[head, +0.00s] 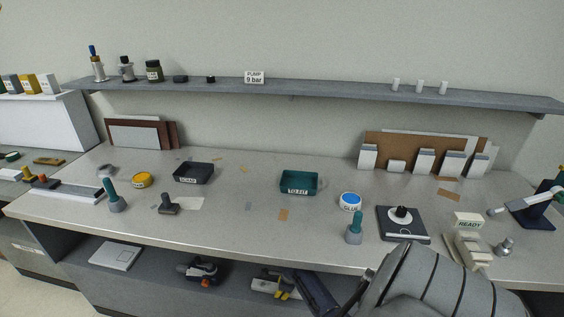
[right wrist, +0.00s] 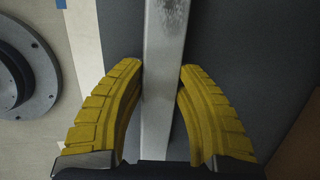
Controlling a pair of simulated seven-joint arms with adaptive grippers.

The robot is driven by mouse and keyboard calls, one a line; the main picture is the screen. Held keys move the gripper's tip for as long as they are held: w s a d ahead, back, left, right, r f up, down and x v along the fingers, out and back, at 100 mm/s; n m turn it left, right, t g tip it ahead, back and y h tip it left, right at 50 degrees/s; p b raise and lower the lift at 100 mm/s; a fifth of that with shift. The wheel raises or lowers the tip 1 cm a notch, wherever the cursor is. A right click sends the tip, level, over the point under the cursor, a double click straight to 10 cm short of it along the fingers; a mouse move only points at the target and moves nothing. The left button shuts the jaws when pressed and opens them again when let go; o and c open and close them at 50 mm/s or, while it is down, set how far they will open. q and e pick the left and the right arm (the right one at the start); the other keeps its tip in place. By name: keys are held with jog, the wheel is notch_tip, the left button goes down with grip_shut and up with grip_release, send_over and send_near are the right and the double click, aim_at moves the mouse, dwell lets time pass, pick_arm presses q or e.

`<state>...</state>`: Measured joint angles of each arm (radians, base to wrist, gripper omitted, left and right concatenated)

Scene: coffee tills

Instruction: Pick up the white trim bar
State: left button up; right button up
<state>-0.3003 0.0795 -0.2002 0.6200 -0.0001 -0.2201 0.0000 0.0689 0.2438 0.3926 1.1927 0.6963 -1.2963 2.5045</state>
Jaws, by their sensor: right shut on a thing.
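In the right wrist view a long pale grey-white bar, the white trim bar (right wrist: 166,30), runs lengthwise between the yellow fingers of my right gripper (right wrist: 162,72). The gripper is shut on the bar, with a finger against each side. The bar's lower end is hidden by the gripper, and its upper end is out of frame. In the head view my right arm comes in at the bottom right. I cannot make out its fingers or the bar clearly there. My left gripper is not in view.
The worktop (head: 250,225) holds a dark scrap tray (head: 193,181), a teal tray (head: 298,192), a glue tub (head: 350,201) and a black-topped scale (head: 403,235). Tools lie on the lower shelf (head: 150,270). A round dark flange (right wrist: 40,75) is left of the right gripper.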

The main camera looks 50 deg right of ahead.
grip_shut()
